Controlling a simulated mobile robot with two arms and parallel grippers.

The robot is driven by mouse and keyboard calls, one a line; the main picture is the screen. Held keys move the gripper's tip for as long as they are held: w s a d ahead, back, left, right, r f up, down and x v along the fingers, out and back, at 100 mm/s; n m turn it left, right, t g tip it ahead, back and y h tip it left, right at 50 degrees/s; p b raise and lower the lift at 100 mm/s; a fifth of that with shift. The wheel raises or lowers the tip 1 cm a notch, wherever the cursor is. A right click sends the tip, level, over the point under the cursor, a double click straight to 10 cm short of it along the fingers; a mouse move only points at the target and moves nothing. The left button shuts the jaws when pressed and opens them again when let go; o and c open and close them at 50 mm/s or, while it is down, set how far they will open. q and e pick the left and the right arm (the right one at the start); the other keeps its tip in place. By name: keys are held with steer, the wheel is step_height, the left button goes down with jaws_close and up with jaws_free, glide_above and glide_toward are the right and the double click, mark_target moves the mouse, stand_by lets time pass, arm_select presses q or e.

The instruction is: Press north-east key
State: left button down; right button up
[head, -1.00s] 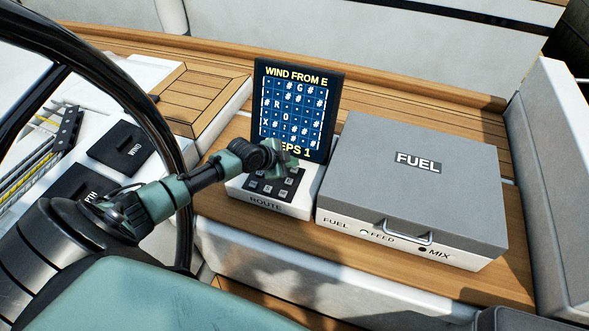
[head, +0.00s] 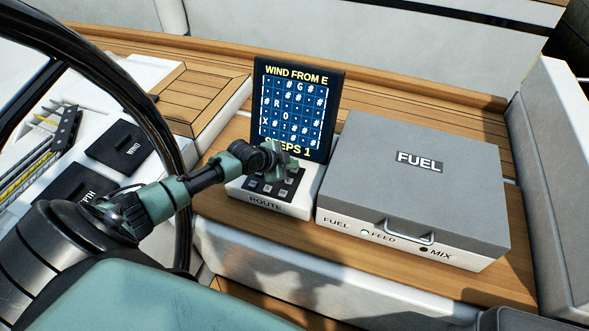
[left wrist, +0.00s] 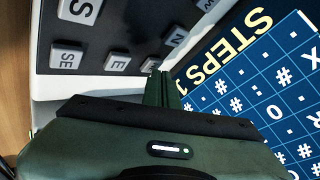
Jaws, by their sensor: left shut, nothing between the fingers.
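The white ROUTE box (head: 266,206) carries a dark keypad (head: 264,188) with several pale keys below an upright screen (head: 297,110). My left gripper (head: 289,167) is shut and empty over the keypad's far right part, in front of the screen's foot. In the left wrist view the keys S (left wrist: 80,10), SE (left wrist: 68,57), E (left wrist: 117,62) and N (left wrist: 176,37) show. My fingertips (left wrist: 160,78) are close beside another key (left wrist: 149,64) between E and N. Its label cannot be read, and I cannot tell whether the fingers touch it. My right gripper is out of view.
The screen reads WIND FROM E and STEPS 1, partly covered by my gripper. A grey-lidded FUEL box (head: 414,180) stands just right of the ROUTE box. A black steering wheel (head: 150,100) arches over my left arm. WIND (head: 122,147) and DEPTH panels lie left.

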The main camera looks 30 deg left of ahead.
mark_target(292, 171)
arm_select(q)
steer(key=shift+s+f+b, duration=0.1)
steer(key=shift+f+b, duration=0.25)
steer(key=shift+f, duration=0.1)
steer(key=shift+r, duration=0.1)
stand_by(0.5)
steer(key=shift+r+p, duration=0.8)
steer(key=shift+r, duration=0.05)
step_height(292, 171, up, 5)
steer(key=p, duration=0.4)
steer(key=shift+r, duration=0.1)
stand_by(0.5)
